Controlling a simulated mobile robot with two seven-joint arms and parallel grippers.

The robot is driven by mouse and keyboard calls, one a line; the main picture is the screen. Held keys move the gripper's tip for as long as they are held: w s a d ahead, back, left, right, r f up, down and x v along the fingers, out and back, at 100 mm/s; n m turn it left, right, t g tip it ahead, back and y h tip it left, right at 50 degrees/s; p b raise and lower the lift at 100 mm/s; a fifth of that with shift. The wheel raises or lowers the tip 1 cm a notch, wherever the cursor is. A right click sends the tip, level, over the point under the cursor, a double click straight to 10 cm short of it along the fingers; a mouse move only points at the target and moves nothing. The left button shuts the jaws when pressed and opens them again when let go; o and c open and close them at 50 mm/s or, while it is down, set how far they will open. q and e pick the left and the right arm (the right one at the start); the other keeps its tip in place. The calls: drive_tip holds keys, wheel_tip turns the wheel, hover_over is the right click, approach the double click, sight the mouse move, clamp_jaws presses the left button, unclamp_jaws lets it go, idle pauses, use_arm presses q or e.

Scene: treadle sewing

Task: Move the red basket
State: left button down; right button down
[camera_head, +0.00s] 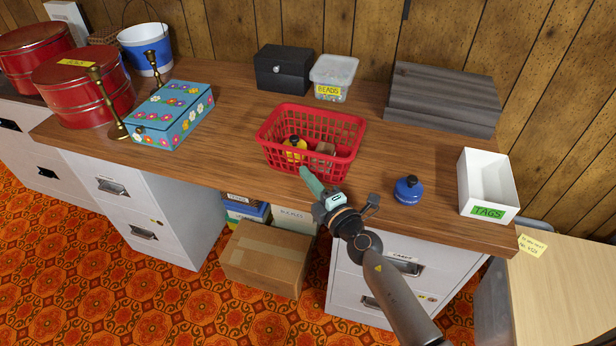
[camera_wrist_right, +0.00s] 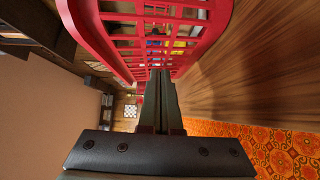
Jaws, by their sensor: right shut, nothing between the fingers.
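The red basket (camera_head: 341,133) is an open plastic lattice basket standing upright on the wooden desk, near its front edge. It holds a yellow object (camera_head: 294,143) and a small brownish item (camera_head: 325,148). My right gripper (camera_head: 308,177) is shut and empty, at the basket's near lower side. In the right wrist view the closed fingers (camera_wrist_right: 157,84) point at the red lattice wall of the basket (camera_wrist_right: 95,40), which fills the top of the picture. I cannot tell whether the fingertips touch the basket. My left gripper is not in view.
On the desk (camera_head: 230,110) stand a blue round bottle (camera_head: 408,190), a white TAGS box (camera_head: 487,180), a clear BEADS tub (camera_head: 333,78), a black box (camera_head: 285,68), a grey ridged box (camera_head: 442,98) and a flowered box (camera_head: 170,116). Bare wood lies left and right of the basket.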

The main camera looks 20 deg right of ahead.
sight(323, 131)
drive_tip(key=w+d+b, duration=0.1)
drive_tip(key=w+d, duration=0.1)
drive_tip(key=w, duration=0.2)
drive_tip(key=w+d+b, duration=0.2)
drive_tip(key=w+d, duration=0.1)
drive_tip(key=w, duration=0.1)
drive_tip(key=w+d+b, duration=0.1)
drive_tip(key=w+d, duration=0.2)
drive_tip(key=w, duration=0.2)
drive_tip(key=shift+f+b, duration=0.15)
drive_tip(key=shift+b, duration=0.25)
drive_tip(key=shift+w+d, duration=0.35)
drive_tip(key=shift+w, duration=0.15)
drive_tip(key=shift+r, duration=0.2)
